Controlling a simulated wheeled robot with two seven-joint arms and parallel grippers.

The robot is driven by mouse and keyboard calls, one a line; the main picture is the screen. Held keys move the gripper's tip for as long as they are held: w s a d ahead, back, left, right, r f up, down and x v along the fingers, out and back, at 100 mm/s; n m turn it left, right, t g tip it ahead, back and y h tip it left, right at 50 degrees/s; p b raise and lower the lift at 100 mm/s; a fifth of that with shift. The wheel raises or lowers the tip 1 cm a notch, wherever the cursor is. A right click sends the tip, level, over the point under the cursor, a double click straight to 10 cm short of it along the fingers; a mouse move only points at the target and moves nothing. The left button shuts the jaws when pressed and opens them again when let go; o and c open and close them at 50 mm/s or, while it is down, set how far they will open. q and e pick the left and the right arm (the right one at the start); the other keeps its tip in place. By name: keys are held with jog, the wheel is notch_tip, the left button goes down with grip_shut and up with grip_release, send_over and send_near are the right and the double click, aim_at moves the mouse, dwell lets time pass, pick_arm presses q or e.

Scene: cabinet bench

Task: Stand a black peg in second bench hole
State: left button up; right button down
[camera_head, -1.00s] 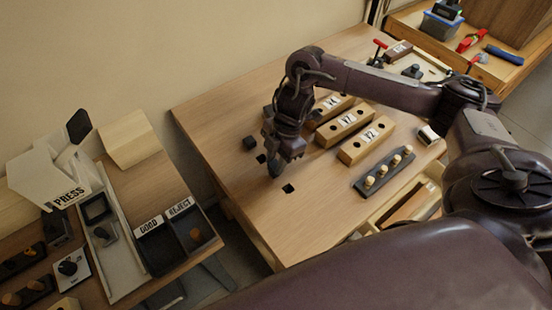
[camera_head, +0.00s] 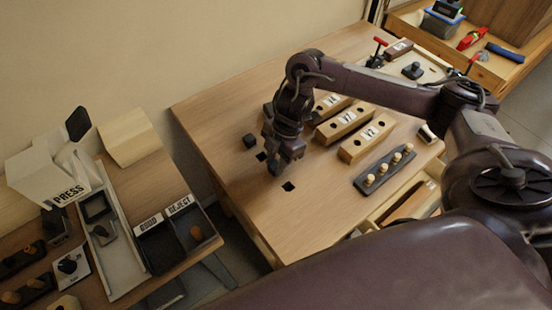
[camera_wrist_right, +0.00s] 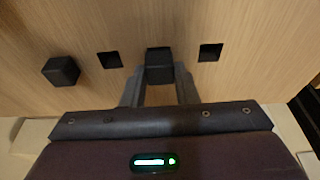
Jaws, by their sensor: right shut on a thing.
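My right gripper (camera_head: 277,170) is low over the wooden bench (camera_head: 225,125), its fingers shut on a black peg. In the right wrist view this held peg (camera_wrist_right: 159,66) sits between the two fingertips (camera_wrist_right: 159,78). It is in line between two square holes: one to its left (camera_wrist_right: 109,60) and one to its right (camera_wrist_right: 210,52). Whether its lower end is in a hole is hidden. Another black peg (camera_wrist_right: 61,70) stands at the left end of the row; it also shows in the head view (camera_head: 249,141). My left gripper is not in view.
Labelled wooden blocks (camera_head: 345,122) and a dark rack with several light knobs (camera_head: 385,170) lie right of the gripper. A lower side bench with a white press box (camera_head: 45,165) and sorting bins (camera_head: 178,238) is at left. The bench's front left is clear.

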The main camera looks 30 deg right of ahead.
jog(key=shift+f, duration=0.35)
dwell(0.4)
jog(key=c, duration=0.9)
grip_release()
jog(key=shift+r, duration=0.1)
jog(key=p+v, duration=0.6)
jog(key=v, duration=0.1)
dwell(0.4)
